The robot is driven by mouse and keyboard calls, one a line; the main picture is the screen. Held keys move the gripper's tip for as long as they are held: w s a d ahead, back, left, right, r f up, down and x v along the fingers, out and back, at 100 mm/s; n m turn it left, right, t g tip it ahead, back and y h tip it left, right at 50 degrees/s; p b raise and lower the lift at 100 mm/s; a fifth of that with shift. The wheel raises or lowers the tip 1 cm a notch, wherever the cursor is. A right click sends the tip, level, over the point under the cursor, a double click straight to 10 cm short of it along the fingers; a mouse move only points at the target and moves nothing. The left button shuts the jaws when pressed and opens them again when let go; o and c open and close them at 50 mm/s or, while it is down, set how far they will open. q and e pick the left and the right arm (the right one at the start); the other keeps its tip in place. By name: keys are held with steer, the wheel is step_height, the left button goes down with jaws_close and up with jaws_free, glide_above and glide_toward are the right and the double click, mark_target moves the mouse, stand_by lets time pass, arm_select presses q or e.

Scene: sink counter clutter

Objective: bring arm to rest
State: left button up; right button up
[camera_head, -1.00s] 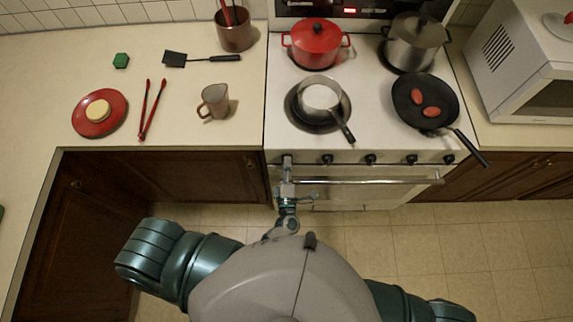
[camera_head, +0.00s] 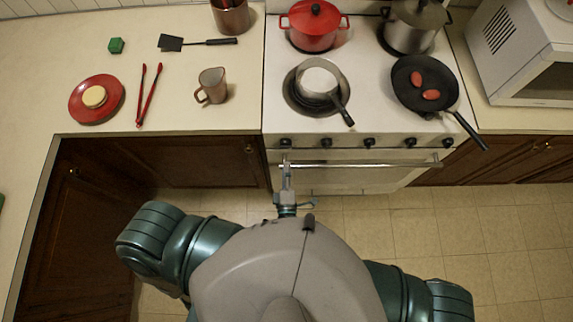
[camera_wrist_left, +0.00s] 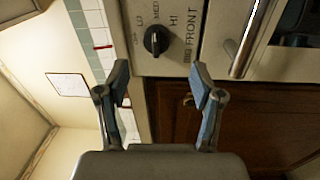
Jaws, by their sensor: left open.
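My left gripper (camera_head: 287,169) reaches forward from my body, low in front of the stove (camera_head: 370,98) near the left end of the oven handle (camera_head: 365,164). The left wrist view shows its two fingers (camera_wrist_left: 160,78) spread apart with nothing between them. In that view a black stove knob (camera_wrist_left: 156,40) lies beyond the fingertips, and the fingers look apart from it. My right gripper is not in view; part of my right arm shows at the lower right of the head view.
The counter (camera_head: 195,60) holds a red plate (camera_head: 74,114), red tongs (camera_head: 148,95), a mug (camera_head: 212,85) and a spatula (camera_head: 171,43). The stove carries a red pot (camera_head: 313,32), a small pan (camera_head: 340,108) and a skillet (camera_head: 447,102). Floor (camera_head: 430,230) at right is clear.

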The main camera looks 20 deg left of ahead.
arm_select(q)
steer(key=shift+f, duration=0.1)
steer(key=s+f+m+g+h, duration=0.35)
steer(key=f+m, duration=0.25)
steer(key=f, duration=0.4)
steer(key=s+f+m+g+h, duration=0.2)
steer(key=s+f+m, duration=0.25)
steer(key=f, duration=0.45)
steer(key=s+f+m+g+h, duration=0.25)
steer(key=f+m, duration=0.35)
steer(key=f, duration=0.4)
steer(key=s+a+f+m+g+y, duration=0.1)
steer(key=s+a+f+m+g, duration=0.1)
steer(key=s, duration=0.5)
steer(key=s+a+f+m+g+y, duration=0.1)
steer(key=s+a+f+m+g, duration=0.1)
steer(key=s+a+f+g, duration=0.2)
steer(key=s+a+f+m+g, duration=0.2)
steer(key=s+a+f+g, duration=0.1)
steer(key=s+a+f, duration=0.3)
steer(key=s+a, duration=0.2)
steer(key=s, duration=0.2)
steer(key=shift+s+a+f+m+y, duration=0.2)
steer(key=shift+a+f+m+y, duration=0.1)
steer(key=shift+m+y, duration=0.1)
stand_by(2.5)
